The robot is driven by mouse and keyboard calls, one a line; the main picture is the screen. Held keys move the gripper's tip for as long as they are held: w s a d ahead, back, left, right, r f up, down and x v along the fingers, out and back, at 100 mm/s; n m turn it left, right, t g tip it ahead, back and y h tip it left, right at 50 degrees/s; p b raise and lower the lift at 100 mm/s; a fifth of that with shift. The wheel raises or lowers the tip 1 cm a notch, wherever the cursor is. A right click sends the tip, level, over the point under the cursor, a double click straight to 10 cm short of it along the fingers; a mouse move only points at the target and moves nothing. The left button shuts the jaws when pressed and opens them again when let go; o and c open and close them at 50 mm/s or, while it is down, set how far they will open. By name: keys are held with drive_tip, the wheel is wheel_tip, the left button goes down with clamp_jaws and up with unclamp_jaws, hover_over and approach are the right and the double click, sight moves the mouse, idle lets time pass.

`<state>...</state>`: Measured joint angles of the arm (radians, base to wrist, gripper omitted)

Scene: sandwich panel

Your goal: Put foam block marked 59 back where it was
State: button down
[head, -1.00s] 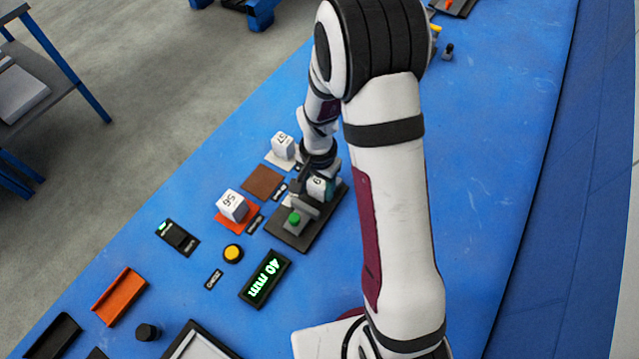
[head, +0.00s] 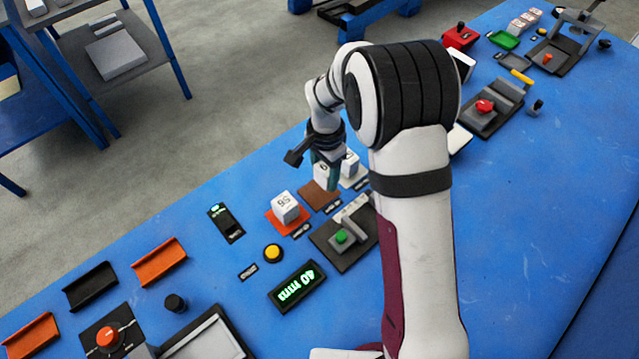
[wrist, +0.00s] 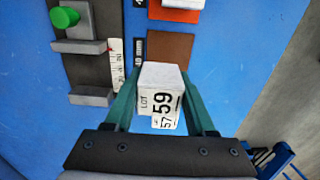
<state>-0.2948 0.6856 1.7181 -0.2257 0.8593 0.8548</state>
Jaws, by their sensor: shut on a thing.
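The white foam block marked 59 (wrist: 160,78) is held between the green fingers of my gripper (wrist: 159,92), with its number readable in the wrist view. In the head view the block (head: 323,176) hangs in my gripper (head: 328,174) close to an empty brown pad (head: 314,199). In the wrist view the brown pad (wrist: 170,48) lies just beyond the block. The gap between the block and the surface cannot be judged. A second white block (head: 350,161) stands on a pale pad behind it. A 57 shows below the 59 in the wrist view.
The block marked 56 (head: 285,206) stands on an orange pad (head: 272,219). A dark gauge fixture with a green button (head: 342,238) is beside the pads, near a 40 mm display (head: 297,287) and a yellow button (head: 273,252).

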sight(316, 180)
drive_tip(key=shift+w+a+f, duration=0.2)
drive_tip(key=shift+a+f, duration=0.75)
drive_tip(key=shift+f, duration=1.65)
drive_tip(key=shift+f, duration=0.1)
drive_tip(key=shift+c, duration=1.2)
unclamp_jaws()
